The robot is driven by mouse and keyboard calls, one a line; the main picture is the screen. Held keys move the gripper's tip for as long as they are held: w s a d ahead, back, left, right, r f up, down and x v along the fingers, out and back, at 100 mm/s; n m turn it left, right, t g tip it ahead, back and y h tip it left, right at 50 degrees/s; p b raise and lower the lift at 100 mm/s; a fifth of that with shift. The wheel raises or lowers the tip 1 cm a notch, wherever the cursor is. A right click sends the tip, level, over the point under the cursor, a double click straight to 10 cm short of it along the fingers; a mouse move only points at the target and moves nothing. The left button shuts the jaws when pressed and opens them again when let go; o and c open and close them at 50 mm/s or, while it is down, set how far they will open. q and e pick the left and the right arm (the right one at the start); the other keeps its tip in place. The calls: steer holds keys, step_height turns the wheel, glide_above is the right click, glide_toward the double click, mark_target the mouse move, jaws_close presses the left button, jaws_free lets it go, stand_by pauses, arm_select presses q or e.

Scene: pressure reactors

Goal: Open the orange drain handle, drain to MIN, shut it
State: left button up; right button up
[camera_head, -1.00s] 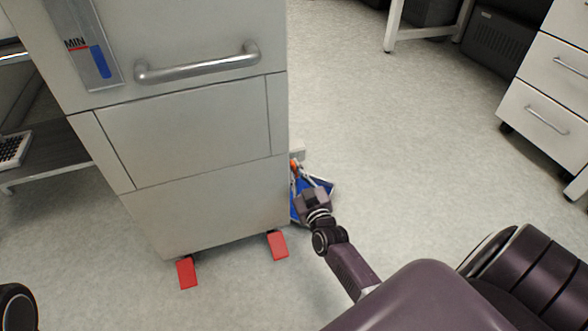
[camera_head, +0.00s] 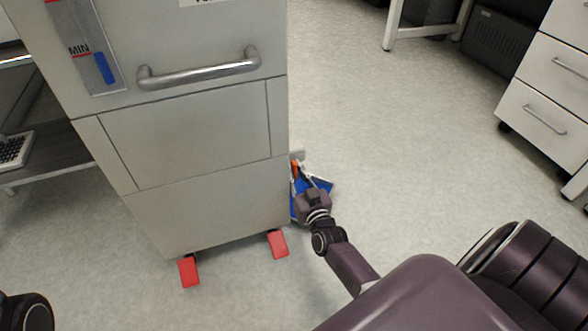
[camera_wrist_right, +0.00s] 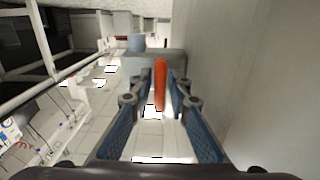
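The orange drain handle (camera_head: 295,168) is low at the right side of the grey reactor cabinet (camera_head: 200,215), mostly hidden by my right gripper (camera_head: 312,180). In the right wrist view the orange handle (camera_wrist_right: 160,84) stands upright between the fingers of my right gripper (camera_wrist_right: 160,78). The blue-padded fingers are spread, with a gap on both sides of the handle. The level gauge (camera_head: 98,62) on the cabinet front shows a blue column with its top about at the red MIN line. My left gripper is not in view.
A metal bar handle (camera_head: 200,70) sticks out from the cabinet front. Red feet (camera_head: 189,271) stick out at its base. A white drawer unit (camera_head: 545,110) stands at the right. The floor between is clear. In the wrist view the cabinet wall (camera_wrist_right: 250,80) is close on the right.

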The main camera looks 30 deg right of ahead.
steer(key=v, duration=1.2)
stand_by(0.4)
